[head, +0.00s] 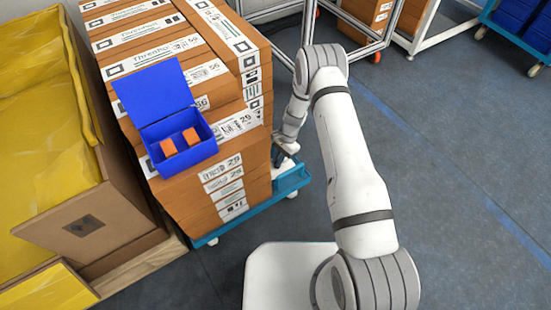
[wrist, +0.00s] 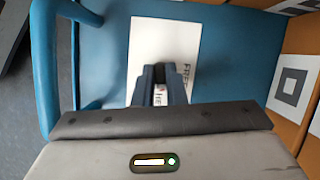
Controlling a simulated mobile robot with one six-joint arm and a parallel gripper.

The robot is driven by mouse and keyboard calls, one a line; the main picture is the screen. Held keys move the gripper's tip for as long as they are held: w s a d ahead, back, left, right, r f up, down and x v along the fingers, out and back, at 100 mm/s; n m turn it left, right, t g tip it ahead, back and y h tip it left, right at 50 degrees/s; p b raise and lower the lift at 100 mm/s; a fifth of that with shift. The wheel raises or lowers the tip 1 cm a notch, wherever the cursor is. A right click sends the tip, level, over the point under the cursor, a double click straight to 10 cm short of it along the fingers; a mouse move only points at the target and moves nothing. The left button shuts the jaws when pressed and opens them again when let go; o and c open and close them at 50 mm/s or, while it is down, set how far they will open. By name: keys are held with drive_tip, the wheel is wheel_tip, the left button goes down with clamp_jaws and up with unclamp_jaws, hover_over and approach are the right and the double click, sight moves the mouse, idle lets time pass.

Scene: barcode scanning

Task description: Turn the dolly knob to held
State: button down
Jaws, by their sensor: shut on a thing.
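The blue dolly (head: 290,184) stands under a tall stack of cartons in the head view. Its blue deck (wrist: 235,60) fills much of the wrist view. A white label plate (wrist: 150,40) lies on the deck, with "FRE" readable at the right and "HE" between the fingers. My gripper (wrist: 165,80) is over this plate, shut on the small dark knob (wrist: 160,74). The fingers hide most of the knob, so its pointing direction cannot be told. In the head view my gripper (head: 284,153) is low beside the stack, at the dolly's right end.
Brown cartons (head: 225,190) stand close to my gripper's left. An open blue box (head: 180,140) with orange blocks sits on the stack. The dolly's blue tubular handle (wrist: 42,60) runs along the wrist view's left.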

drive_tip(key=shift+d+m+t, duration=0.25)
drive_tip(key=shift+m+t, duration=0.05)
drive_tip(key=shift+m, duration=0.8)
drive_tip(key=shift+s, duration=0.1)
drive_tip(key=c, duration=1.5)
unclamp_jaws()
drive_tip(key=shift+a+y, duration=0.1)
drive_tip(key=shift+y, duration=0.2)
drive_tip(key=shift+r, duration=0.15)
drive_tip(key=p+v, duration=0.3)
drive_tip(key=v, duration=0.4)
drive_tip(key=shift+r, duration=0.25)
